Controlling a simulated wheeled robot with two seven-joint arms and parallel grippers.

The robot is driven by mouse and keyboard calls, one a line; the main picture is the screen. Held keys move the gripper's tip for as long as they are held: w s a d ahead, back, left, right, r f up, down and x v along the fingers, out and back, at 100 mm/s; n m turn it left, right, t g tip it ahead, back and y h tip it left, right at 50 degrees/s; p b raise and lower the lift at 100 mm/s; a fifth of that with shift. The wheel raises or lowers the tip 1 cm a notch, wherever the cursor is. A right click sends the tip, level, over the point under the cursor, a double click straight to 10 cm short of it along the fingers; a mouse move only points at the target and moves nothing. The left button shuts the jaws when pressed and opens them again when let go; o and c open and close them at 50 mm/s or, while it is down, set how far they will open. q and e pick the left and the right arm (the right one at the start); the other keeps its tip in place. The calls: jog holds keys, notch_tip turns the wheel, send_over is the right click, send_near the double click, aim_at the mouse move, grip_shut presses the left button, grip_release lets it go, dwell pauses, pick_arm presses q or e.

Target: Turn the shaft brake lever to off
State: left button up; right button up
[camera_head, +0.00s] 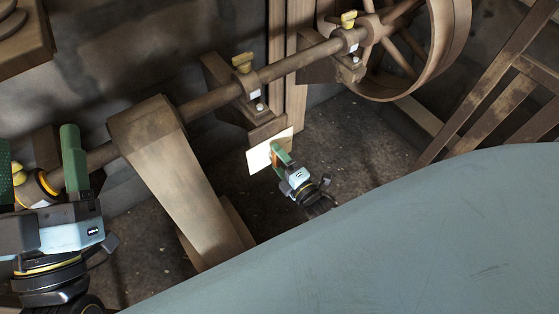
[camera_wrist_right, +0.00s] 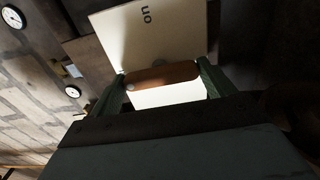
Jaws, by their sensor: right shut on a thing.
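A long shaft (camera_head: 208,103) runs diagonally through bearings with yellow caps (camera_head: 243,62) to a large spoked wheel (camera_head: 461,40). A blue-grey curved surface (camera_head: 400,240) fills the lower right. Gauges (camera_wrist_right: 13,17) are at left in the wrist view.

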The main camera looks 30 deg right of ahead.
dwell(0.4)
jog(key=o, duration=0.9)
jog(key=shift+s, duration=0.45)
pick_arm(q)
notch_tip(320, 180, down, 12)
jog(key=w+a+g+y+p, duration=0.1)
jog(key=g+y+p, duration=0.2)
jog(key=g, duration=0.5)
jog(key=shift+a+f+g, duration=0.15)
jog(key=shift+a+g, duration=0.15)
jog(key=shift+a, duration=0.1)
pick_arm(e)
jog(key=s+d, duration=0.1)
jog(key=s, duration=1.1)
jog(key=shift+s+d, duration=0.15)
jog(key=shift+d, duration=0.25)
